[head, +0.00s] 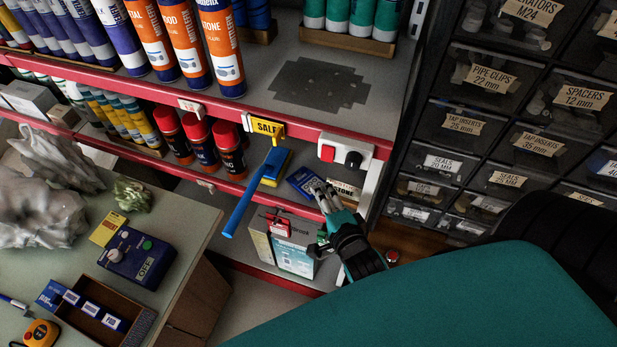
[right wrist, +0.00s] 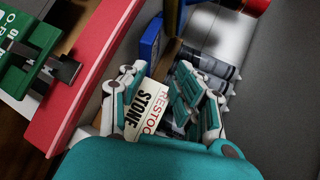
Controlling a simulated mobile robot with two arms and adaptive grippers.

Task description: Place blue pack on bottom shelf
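A small blue pack (head: 302,182) lies on the middle shelf near its right end, beside a "RESTOCK STONE" label (head: 343,188). My right gripper (head: 322,192) is just right of the pack at the shelf's front. In the right wrist view, its fingers (right wrist: 160,85) are spread with the label showing between them, and the blue pack (right wrist: 151,42) stands beyond the fingertips, apart from them. The bottom shelf (head: 262,268) has a red front edge and holds a box (head: 292,245); much of it is hidden. My left gripper is not in view.
A blue-handled brush (head: 255,190) sticks out over the middle shelf's edge. Spray cans (head: 200,140) stand left of it. A switch box (head: 345,152) hangs on the upper edge. Drawers (head: 480,125) are at right. A workbench (head: 190,235) is at front left.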

